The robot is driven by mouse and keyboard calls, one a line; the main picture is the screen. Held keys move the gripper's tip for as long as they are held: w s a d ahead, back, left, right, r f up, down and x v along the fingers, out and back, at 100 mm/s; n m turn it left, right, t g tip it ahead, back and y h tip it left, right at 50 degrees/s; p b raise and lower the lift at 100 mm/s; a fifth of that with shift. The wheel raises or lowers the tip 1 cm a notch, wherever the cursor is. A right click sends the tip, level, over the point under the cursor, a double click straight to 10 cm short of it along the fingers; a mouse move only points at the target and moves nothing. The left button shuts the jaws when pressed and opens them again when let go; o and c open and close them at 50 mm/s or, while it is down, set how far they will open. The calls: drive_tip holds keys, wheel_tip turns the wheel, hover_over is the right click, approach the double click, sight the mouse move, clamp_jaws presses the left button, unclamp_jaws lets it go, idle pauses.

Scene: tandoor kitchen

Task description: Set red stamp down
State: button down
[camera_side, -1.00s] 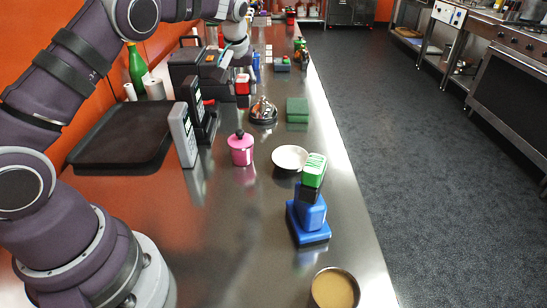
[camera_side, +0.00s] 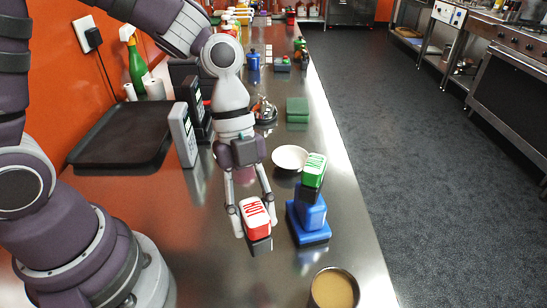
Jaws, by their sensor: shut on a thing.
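The red stamp (camera_side: 255,221) has a red body with a white lettered top face and a dark lower part. My gripper (camera_side: 254,218) points down over the near part of the steel counter (camera_side: 208,262), its two fingers on either side of the stamp and shut on it. The stamp is just left of the blue stand (camera_side: 310,222), apart from it. Whether its underside touches the counter, I cannot tell. A green stamp (camera_side: 314,170) sits on top of the blue stand.
A cup of tan liquid (camera_side: 334,289) stands at the near right. A white bowl (camera_side: 290,158) is behind the stand. A black tray (camera_side: 122,140) lies at left. Bare counter lies left of the stamp.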

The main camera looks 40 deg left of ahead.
drive_tip(key=s+f+m, duration=0.1)
drive_tip(key=f, duration=0.2)
drive_tip(key=s+d+f+m+g, duration=0.1)
drive_tip(key=f+m, duration=0.1)
drive_tip(key=s+f+m+y, duration=0.1)
drive_tip(key=f, duration=0.2)
drive_tip(key=shift+s+d+f+m, duration=0.15)
drive_tip(key=shift+f+m, duration=0.15)
drive_tip(key=shift+f, duration=0.05)
drive_tip(key=c, duration=0.8)
unclamp_jaws()
drive_tip(key=shift+f, duration=0.1)
